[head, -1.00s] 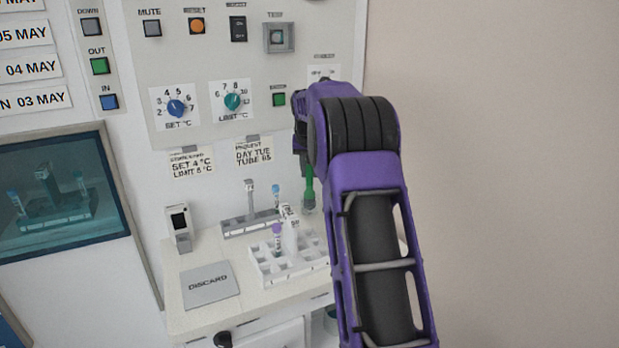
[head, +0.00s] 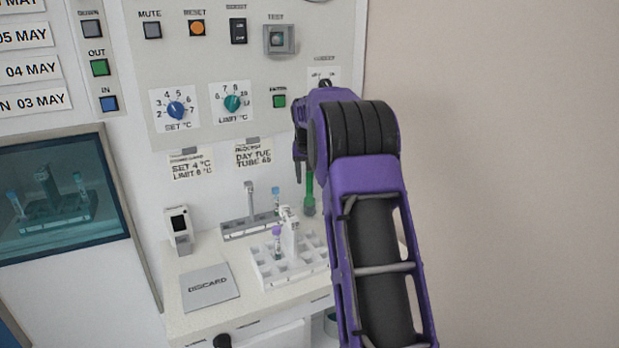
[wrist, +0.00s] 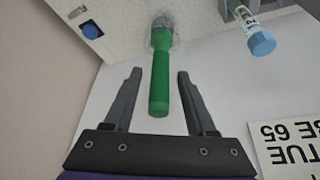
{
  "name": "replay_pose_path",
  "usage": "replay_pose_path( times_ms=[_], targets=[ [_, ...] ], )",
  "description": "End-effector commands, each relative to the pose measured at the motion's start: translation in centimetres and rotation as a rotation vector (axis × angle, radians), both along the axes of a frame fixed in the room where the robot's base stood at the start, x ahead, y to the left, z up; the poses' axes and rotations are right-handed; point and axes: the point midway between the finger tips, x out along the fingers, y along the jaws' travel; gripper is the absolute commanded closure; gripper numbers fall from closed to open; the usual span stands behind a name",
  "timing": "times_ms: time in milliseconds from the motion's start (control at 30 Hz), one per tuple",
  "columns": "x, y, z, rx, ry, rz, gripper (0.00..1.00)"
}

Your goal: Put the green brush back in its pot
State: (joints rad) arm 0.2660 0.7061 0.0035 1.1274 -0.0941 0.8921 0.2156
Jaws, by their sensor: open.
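The green brush (head: 309,192) stands roughly upright at the back right of the worktop, beside the grey rack. In the wrist view its green handle (wrist: 160,85) lies between the two fingers of my gripper (wrist: 159,72), with a gap on both sides. My gripper is open and holds nothing. A greyish round part (wrist: 162,22) shows at the brush's far end. I cannot tell whether this is its bristles or a pot around them. In the head view my arm hides most of my gripper (head: 299,172).
A grey rack (head: 235,230) with a blue-capped tube (head: 276,192) stands left of the brush. A white rack (head: 283,275) with a purple-capped tube (head: 277,236) is in front. A grey DISCARD mat (head: 209,287) lies front left. The control panel (head: 200,60) rises behind.

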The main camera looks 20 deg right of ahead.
Motion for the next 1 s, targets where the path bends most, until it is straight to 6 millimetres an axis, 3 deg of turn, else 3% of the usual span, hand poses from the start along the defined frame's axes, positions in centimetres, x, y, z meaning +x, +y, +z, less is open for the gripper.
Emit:
replay_pose_path(
  times_ms=[500,700,1000],
  targets=[
    [-3.6,1.7,9.2,-0.001,-0.004,0.000,0.44],
    [-4.3,2.0,10.7,-0.001,-0.002,0.000,0.44],
    [-4.4,2.1,10.8,0.000,-0.001,0.000,0.44]
  ],
)
